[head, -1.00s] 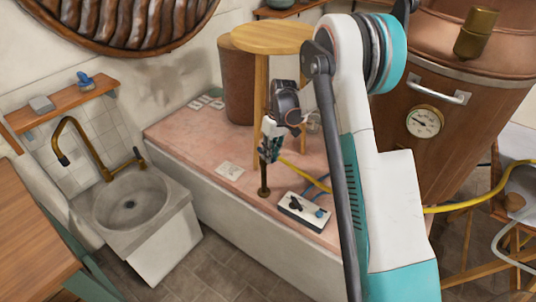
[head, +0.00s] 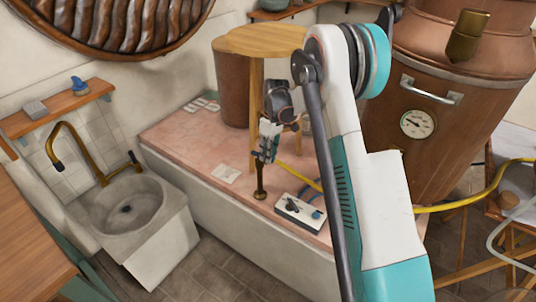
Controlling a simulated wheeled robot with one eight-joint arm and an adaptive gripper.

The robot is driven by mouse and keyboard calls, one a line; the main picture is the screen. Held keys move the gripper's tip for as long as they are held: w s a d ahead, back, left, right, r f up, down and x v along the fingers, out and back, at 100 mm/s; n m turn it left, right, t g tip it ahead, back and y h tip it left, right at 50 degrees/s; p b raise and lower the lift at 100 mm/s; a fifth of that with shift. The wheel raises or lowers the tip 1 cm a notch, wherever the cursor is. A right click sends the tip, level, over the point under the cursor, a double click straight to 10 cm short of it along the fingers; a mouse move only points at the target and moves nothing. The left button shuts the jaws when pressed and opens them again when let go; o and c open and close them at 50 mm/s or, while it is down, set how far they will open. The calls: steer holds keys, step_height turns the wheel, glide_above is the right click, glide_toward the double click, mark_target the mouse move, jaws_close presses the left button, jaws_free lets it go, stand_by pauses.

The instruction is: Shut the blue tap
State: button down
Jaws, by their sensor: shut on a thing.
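My gripper (head: 266,150) points down over the pink-topped ledge, just in front of the wooden stool. It is shut at the top of a dark brass post (head: 261,184) that stands upright on the ledge on a round foot. Small blue parts show between and beside the fingers, seemingly the blue tap. The fingers mostly hide it, so the angle of its handle cannot be told. A yellow hose (head: 297,174) leads right from beside the gripper.
A white box (head: 298,211) with black levers lies right of the post, with a blue hose behind it. A wooden stool (head: 256,42) stands close behind the gripper. A copper vessel with a gauge (head: 417,123) is at right, a stone sink (head: 124,209) at left.

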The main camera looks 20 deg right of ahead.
steer(key=c, duration=1.6)
jaws_free()
steer(key=shift+o, duration=0.2)
steer(key=shift+r, duration=0.1)
step_height(320, 180, up, 12)
steer(key=w+d, duration=0.1)
steer(key=d, duration=0.1)
steer(key=shift+w+f, duration=0.2)
steer(key=shift+w, duration=0.05)
steer(key=shift+a, duration=0.1)
